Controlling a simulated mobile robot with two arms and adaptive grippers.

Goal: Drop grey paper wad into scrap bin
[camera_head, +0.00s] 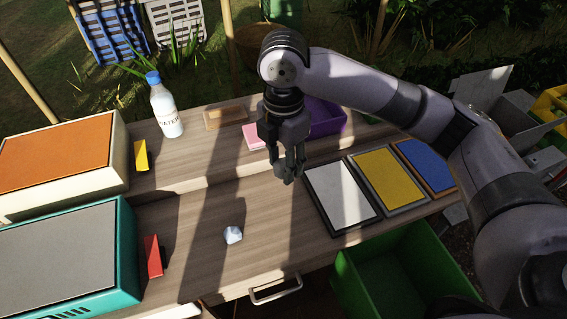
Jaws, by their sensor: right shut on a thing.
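My right gripper (287,176) points down over the middle of the wooden counter. It is shut on a small grey thing, mostly hidden by the fingers and in shade, so I cannot tell surely that it is the grey paper wad. A crumpled pale blue-white wad (233,235) lies on the counter, below and left of the gripper and apart from it. An open green bin (432,256) stands at the front right, below the counter edge; no label shows that it is the scrap bin. My left gripper is not in view.
A purple bin (327,121) stands behind my gripper. White, yellow (387,176) and blue panels lie at right. A water bottle (167,108), an orange-topped box (58,155) and a teal box (122,262) are at left. The front middle counter is mostly clear.

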